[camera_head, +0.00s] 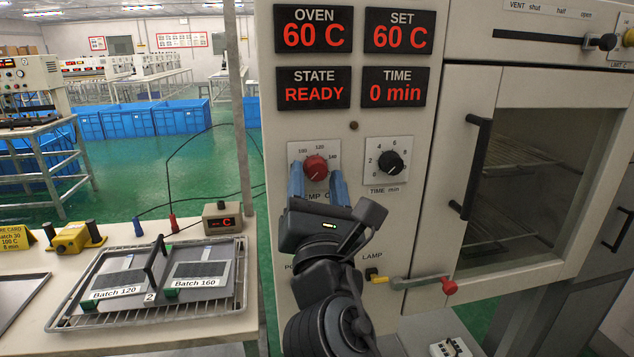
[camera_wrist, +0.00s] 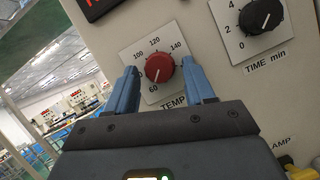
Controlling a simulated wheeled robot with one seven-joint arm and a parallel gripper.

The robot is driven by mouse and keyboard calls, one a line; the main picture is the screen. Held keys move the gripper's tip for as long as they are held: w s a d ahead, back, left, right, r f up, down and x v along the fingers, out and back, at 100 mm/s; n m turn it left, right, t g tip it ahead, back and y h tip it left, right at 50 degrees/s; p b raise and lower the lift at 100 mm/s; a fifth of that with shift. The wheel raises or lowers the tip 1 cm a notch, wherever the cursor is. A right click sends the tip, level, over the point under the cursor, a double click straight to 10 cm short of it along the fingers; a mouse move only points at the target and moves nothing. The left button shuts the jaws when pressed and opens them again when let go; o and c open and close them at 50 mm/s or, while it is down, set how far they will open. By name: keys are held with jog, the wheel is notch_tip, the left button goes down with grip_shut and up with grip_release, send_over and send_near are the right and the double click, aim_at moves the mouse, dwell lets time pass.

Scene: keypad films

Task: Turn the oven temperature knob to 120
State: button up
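The red oven temperature knob (camera_head: 315,167) sits on a white scale plate on the oven's front panel. It also shows in the wrist view (camera_wrist: 159,69), where its white pointer mark is toward the 60 label. The 120 label (camera_wrist: 154,42) is above the knob there. My gripper (camera_head: 318,182) is open and faces the panel. Its blue fingers stand left and right of the knob, with gaps visible on both sides in the wrist view. I cannot tell whether the fingertips reach the knob's depth. The oven and set displays both read 60 C.
A black time knob (camera_head: 389,162) is right of the temperature knob. A lever with a red end (camera_head: 449,287) juts out below. The oven door (camera_head: 478,165) is shut. A rack with two labelled batch plates (camera_head: 160,277) lies on the left bench.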

jog(key=c, duration=0.9)
jog(key=shift+m, duration=0.3)
